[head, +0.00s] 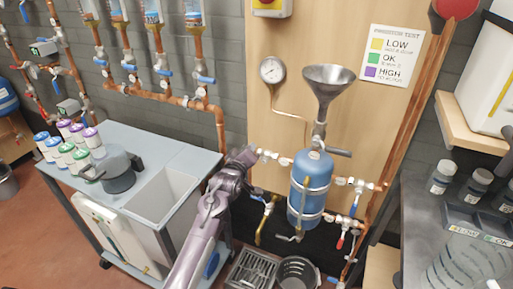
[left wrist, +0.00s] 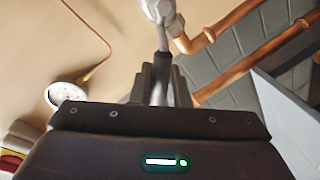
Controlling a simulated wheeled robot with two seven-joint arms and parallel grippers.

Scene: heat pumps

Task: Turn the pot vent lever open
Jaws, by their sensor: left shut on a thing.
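A blue pot (head: 309,190) with metal bands hangs on the wooden panel. A grey funnel (head: 328,88) sits above it. My left gripper (head: 249,156) is at the left end of a short pipe with a silver valve (head: 268,156), left of the pot's top. In the left wrist view my left gripper (left wrist: 160,88) is shut on a grey lever (left wrist: 163,45). The lever runs up to a silver valve fitting (left wrist: 157,10) beside a copper pipe. In the head view the gripper hides the lever. My right gripper is out of view.
A pressure gauge (head: 271,70) and a LOW/OK/HIGH sign (head: 393,54) are on the panel. A grey sink cart (head: 187,151) with several capped bottles stands left. Lower valves with a red handle (head: 340,242) sit below the pot. A dark bench (head: 415,205) is at right.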

